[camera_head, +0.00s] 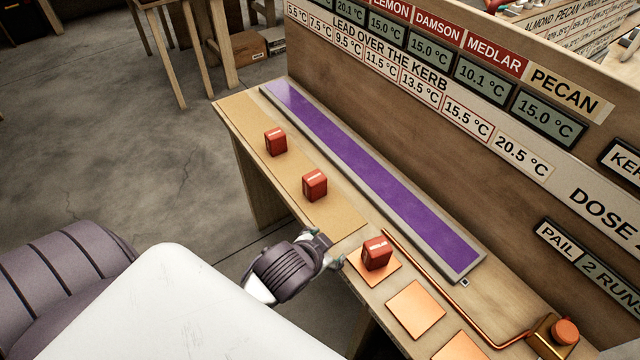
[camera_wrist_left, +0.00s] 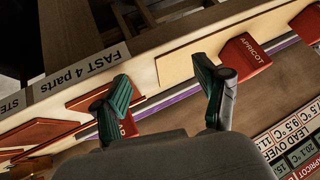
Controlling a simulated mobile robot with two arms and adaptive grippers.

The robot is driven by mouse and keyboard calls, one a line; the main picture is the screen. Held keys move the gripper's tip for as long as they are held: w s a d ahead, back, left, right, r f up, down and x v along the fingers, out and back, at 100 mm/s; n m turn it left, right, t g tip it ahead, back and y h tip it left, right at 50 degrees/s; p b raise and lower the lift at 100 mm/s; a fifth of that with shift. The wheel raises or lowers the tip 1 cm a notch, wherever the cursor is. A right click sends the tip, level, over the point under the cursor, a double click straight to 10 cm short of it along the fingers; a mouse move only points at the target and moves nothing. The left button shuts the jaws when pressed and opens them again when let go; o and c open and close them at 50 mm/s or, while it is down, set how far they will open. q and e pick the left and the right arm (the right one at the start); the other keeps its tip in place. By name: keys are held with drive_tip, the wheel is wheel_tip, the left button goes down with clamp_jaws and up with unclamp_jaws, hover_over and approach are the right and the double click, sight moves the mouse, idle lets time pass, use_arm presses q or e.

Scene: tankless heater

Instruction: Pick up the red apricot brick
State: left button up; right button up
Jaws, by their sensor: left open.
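Three red bricks stand on the bench. In the left wrist view the brick marked APRICOT (camera_wrist_left: 243,55) stands beyond the right finger; by its place in the row it matches the middle brick (camera_head: 315,186) in the head view. Another red brick (camera_head: 376,253) stands on a copper pad, partly hidden behind a finger in the wrist view. The third red brick (camera_head: 275,142) is farthest along the tan strip. My left gripper (camera_head: 328,252) is open and empty at the bench's front edge, between the middle brick and the pad brick; its fingers (camera_wrist_left: 161,72) are spread apart. My right gripper is out of view.
A long purple panel (camera_head: 365,170) runs behind the bricks. Bare copper pads (camera_head: 415,309), a copper pipe (camera_head: 460,298) and a copper-coloured fitting (camera_head: 555,338) lie to the right. A sign board (camera_head: 400,95) rises behind the bench. The tan strip (camera_head: 335,218) has free room between bricks.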

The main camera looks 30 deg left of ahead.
use_arm(q)
drive_tip(key=w+d+r+m+t+h, duration=0.1)
drive_tip(key=w+d+r+m+t, duration=0.2)
drive_tip(key=w+r+t, duration=0.5)
drive_tip(key=w+d+r+m+t+h, duration=0.1)
drive_tip(key=w+d+r+m+h, duration=0.35)
drive_tip(key=r, duration=0.25)
drive_tip(key=w+d+r+m+t+h, duration=0.1)
drive_tip(key=w+d+r+m+h, duration=0.2)
drive_tip(key=r+m, duration=0.35)
drive_tip(key=s+d+r+m+g+h, duration=0.2)
drive_tip(key=d+m+g+h, duration=0.3)
drive_tip(key=m, duration=0.3)
drive_tip(key=s+d+r+m+g+h, duration=0.2)
drive_tip(key=d+m+g+h, duration=0.3)
drive_tip(key=m, duration=0.3)
drive_tip(key=m+g+y, duration=0.7)
drive_tip(key=g+y, duration=0.2)
drive_tip(key=y, duration=0.9)
hover_over(315, 177)
wheel_tip(315, 177, down, 10)
wheel_tip(315, 177, down, 8)
drive_tip(key=shift+r+p, duration=0.25)
drive_tip(key=shift+p, duration=0.25)
wheel_tip(315, 177, down, 5)
drive_tip(key=shift+f+p, duration=0.2)
drive_tip(key=shift+p, duration=0.8)
drive_tip(key=shift+f, duration=0.4)
